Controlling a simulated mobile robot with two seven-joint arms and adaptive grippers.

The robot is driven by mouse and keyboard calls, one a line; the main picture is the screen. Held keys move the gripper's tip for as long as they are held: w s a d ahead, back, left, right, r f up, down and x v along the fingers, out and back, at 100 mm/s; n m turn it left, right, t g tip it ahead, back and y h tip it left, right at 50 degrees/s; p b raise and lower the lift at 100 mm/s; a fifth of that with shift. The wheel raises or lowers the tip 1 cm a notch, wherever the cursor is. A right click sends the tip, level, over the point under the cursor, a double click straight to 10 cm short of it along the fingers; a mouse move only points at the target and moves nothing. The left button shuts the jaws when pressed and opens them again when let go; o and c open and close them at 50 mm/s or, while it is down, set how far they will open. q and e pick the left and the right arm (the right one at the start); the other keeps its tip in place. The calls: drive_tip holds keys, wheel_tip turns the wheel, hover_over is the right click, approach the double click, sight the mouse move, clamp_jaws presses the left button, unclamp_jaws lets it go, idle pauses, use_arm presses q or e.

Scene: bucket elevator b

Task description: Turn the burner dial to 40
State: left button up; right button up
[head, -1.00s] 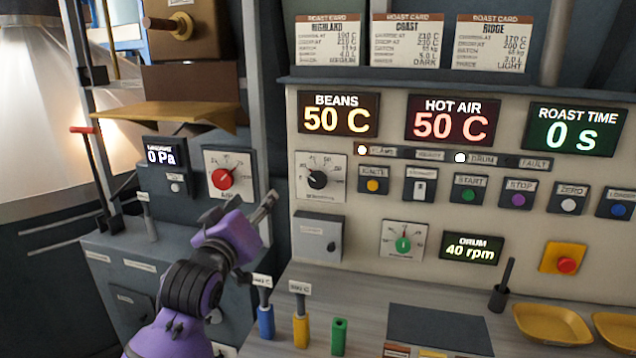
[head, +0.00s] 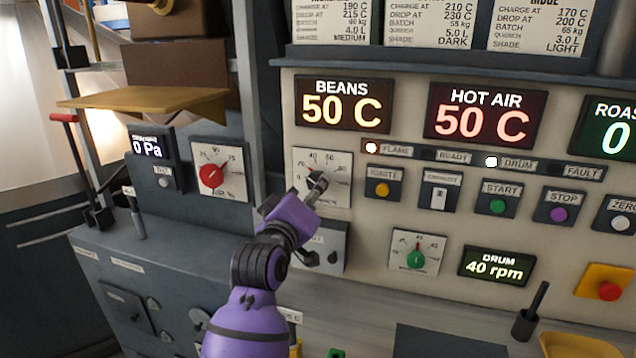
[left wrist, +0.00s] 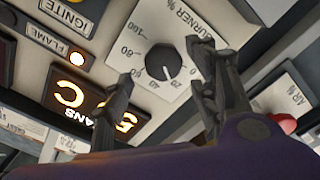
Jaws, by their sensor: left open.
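In the left wrist view the black knob of the burner dial (left wrist: 160,58) shows between the two spread fingertips of my left gripper (left wrist: 163,70). The fingers are open and hold nothing. Whether they touch the knob I cannot tell. The knob's white mark points near 20. My right gripper is not in view.
A red-knobbed air dial (head: 212,176) is to the left, beyond a grey post. The ignite button (head: 382,189) is close on the right. A grey box (head: 328,250) sits just below the burner dial. The flame lamp (head: 372,147) is lit.

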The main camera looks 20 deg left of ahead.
use_arm(q)
drive_tip(key=w, duration=0.4)
drive_tip(key=shift+w, duration=0.4)
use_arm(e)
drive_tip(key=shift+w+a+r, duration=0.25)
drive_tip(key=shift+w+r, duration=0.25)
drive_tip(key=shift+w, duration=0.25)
use_arm(q)
drive_tip(key=shift+c, duration=0.5)
drive_tip(key=c, duration=1)
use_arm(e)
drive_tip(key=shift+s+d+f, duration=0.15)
use_arm(q)
drive_tip(key=shift+m, duration=0.3)
